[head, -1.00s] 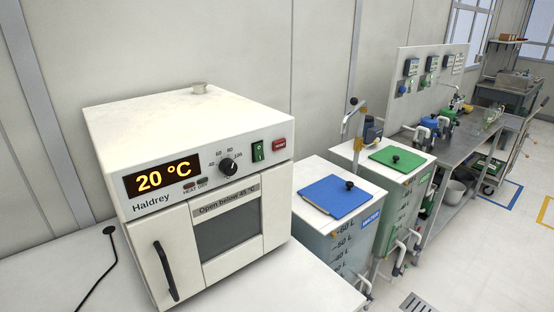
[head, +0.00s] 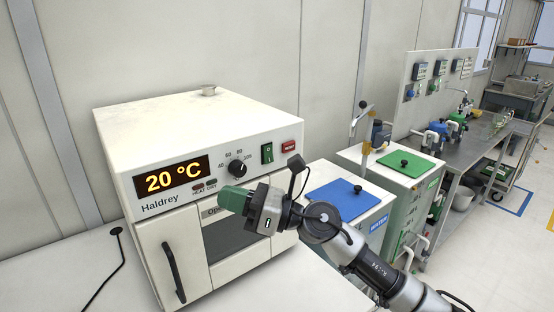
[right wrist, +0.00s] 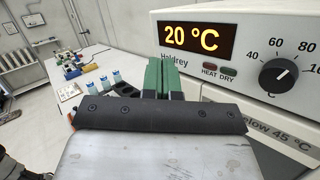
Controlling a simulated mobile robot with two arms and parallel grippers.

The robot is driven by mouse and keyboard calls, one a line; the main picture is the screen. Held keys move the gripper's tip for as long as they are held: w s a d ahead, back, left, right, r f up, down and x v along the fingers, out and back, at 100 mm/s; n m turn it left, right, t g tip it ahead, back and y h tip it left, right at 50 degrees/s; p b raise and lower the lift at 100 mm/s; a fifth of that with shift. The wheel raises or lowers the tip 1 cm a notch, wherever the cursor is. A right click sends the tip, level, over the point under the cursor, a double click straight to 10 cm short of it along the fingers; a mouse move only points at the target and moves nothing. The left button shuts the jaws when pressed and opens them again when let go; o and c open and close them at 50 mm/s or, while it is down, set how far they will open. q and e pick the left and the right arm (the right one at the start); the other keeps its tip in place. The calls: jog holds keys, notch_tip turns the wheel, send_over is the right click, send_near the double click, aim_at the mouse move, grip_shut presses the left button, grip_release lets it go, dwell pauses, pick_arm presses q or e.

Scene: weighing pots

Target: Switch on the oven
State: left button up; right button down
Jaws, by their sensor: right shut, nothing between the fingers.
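The white Haldrey oven (head: 190,128) stands on a bench at the left of the head view, its door shut and its display (head: 173,177) reading 20 °C. Its front has a black temperature dial (head: 237,169), a green switch (head: 267,153) and a red button (head: 289,147). The HEAT and DRY lamps look unlit. My right gripper (head: 232,200) is in front of the oven, below the dial, shut and empty. In the right wrist view its green fingers (right wrist: 163,78) are together below the display (right wrist: 197,40), and the dial (right wrist: 281,75) shows at the right. My left gripper is not in view.
A tank with a blue lid (head: 338,198) and one with a green lid (head: 405,163) stand right of the oven. A steel bench (head: 462,150) lies beyond. The wrist view shows blue-topped containers (right wrist: 90,77).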

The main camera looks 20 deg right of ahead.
aim_at(269, 154)
jog(key=w+d+r+n+h, duration=0.2)
jog(key=d+n+h, duration=0.3)
jog(key=d+h, duration=0.3)
jog(key=w+d+r+n+g+h, duration=0.1)
jog(key=w+d+r+n+h, duration=0.1)
jog(key=d+r+n+h, duration=0.2)
jog(key=d+n+h, duration=0.2)
jog(key=d+h, duration=0.1)
jog(key=d, duration=0.1)
jog(key=shift+d+r+h, duration=0.3)
jog(key=shift+d+h, duration=0.05)
jog(key=shift+h, duration=0.05)
jog(key=shift+w, duration=0.1)
jog(key=shift+w+a+r+p+x, duration=0.25)
jog(key=shift+p+x, duration=0.6)
jog(key=shift+x, duration=1.35)
jog(key=shift+w+r+p+x, duration=0.35)
jog(key=shift+p+x, duration=0.55)
jog(key=shift+x, duration=1.25)
jog(key=shift+w+a+r+p+x, duration=0.2)
jog(key=shift+p+x, duration=0.65)
jog(key=shift+x, duration=1.35)
jog(key=shift+d, duration=0.1)
